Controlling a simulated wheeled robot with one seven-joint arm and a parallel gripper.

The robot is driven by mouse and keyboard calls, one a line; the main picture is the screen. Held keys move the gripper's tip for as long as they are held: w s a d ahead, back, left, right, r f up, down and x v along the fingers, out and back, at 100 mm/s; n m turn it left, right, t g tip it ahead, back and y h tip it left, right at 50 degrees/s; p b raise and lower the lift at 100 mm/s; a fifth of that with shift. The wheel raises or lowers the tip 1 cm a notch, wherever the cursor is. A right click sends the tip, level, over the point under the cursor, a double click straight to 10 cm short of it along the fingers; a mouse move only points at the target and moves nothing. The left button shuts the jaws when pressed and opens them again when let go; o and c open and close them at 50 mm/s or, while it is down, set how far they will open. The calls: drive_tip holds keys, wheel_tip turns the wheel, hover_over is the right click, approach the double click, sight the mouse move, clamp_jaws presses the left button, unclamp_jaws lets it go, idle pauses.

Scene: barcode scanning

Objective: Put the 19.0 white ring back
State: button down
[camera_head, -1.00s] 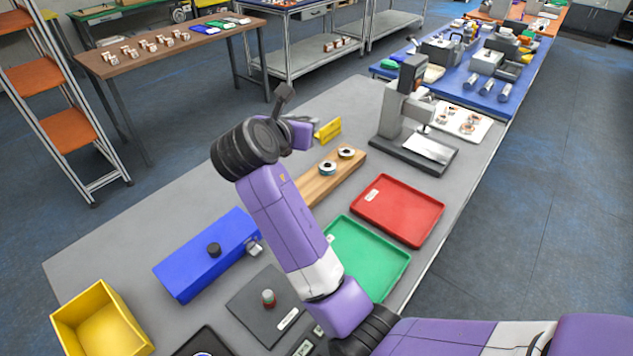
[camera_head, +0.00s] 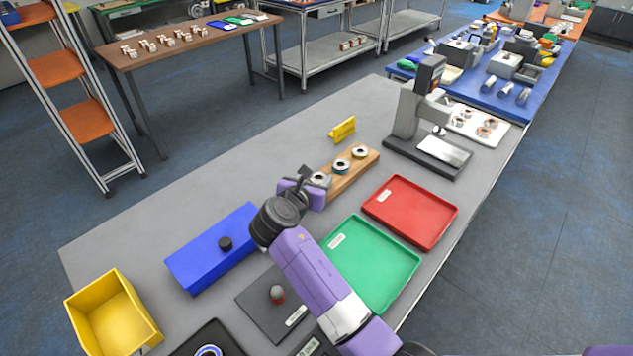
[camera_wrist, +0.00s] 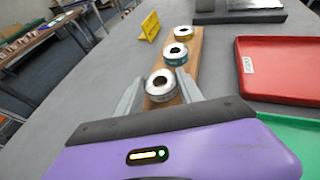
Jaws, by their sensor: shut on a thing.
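The white ring (camera_wrist: 161,86) is between the two fingers of my gripper (camera_wrist: 160,92) in the wrist view, with its hole facing up. It also shows in the head view (camera_head: 320,180). It is over the near end of the wooden board (camera_head: 347,181); I cannot tell whether it touches the wood. My gripper (camera_head: 314,184) is shut on this ring. A teal-sided ring (camera_head: 342,166) sits in the middle of the board. A yellow-sided ring (camera_head: 360,152) sits at its far end. The size marks are too small to read.
A yellow sign (camera_head: 342,130) stands beyond the board. The red tray (camera_head: 410,211) and green tray (camera_head: 371,263) lie to its right. A blue box (camera_head: 213,250) with a black knob is at the left. A grey stand (camera_head: 410,115) is behind.

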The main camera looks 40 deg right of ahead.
drive_tip(key=shift+f, duration=0.5)
drive_tip(key=c, duration=0.7)
unclamp_jaws()
drive_tip(key=shift+f, duration=0.15)
drive_tip(key=shift+c, duration=0.2)
drive_tip(key=shift+a+r, duration=0.1)
drive_tip(key=shift+r, duration=0.1)
drive_tip(key=v, duration=1.1)
drive_tip(key=shift+s+a, duration=0.2)
drive_tip(key=shift+a, duration=0.15)
drive_tip(key=shift+a+r, duration=0.1)
drive_tip(key=shift+a, duration=0.05)
